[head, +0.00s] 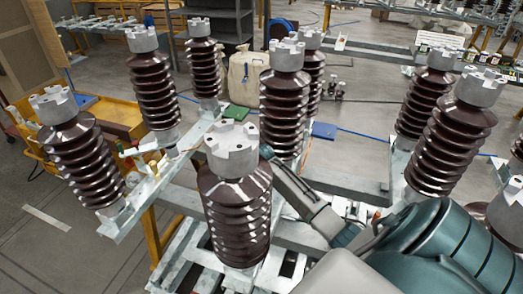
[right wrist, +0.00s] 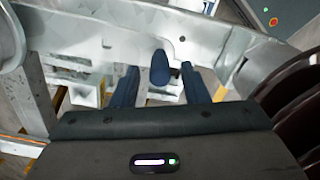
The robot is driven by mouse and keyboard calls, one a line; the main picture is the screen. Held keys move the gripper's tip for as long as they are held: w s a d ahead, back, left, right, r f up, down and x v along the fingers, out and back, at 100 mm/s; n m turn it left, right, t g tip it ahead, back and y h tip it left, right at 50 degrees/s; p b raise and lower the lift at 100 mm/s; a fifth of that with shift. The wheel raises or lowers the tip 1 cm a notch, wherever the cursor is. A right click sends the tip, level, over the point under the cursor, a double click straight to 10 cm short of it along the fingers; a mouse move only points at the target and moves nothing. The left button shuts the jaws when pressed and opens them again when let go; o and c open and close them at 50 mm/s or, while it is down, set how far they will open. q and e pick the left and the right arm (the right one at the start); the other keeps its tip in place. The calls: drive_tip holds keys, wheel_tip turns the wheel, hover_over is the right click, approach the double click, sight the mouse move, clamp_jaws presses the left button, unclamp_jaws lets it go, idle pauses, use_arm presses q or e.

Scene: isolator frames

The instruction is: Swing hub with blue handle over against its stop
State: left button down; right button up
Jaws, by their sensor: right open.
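The blue handle (right wrist: 160,68) shows in the right wrist view as a short, dark blue rounded grip in front of a pale metal beam (right wrist: 105,38). My right gripper (right wrist: 159,78) is open, with one dark finger on each side of the handle and visible gaps between. The handle appears between the fingertips, but I cannot tell how deep. The hub itself is not clearly distinguishable. In the head view my right arm (head: 440,245) reaches in from the lower right, its far end partly behind the front brown insulator (head: 236,205). I cannot make out the handle there. My left gripper is not in view.
Several ribbed brown insulators with grey caps stand on metal frames, including one behind the arm (head: 285,95) and one at right (head: 450,135). In the right wrist view, brown insulator ribs (right wrist: 290,85) are close on the right. A yellow cart (head: 110,112) stands at left.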

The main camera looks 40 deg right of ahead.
wheel_tip(320, 180, down, 2)
drive_tip(key=shift+s+f, duration=0.1)
drive_tip(key=shift+f, duration=0.25)
clamp_jaws()
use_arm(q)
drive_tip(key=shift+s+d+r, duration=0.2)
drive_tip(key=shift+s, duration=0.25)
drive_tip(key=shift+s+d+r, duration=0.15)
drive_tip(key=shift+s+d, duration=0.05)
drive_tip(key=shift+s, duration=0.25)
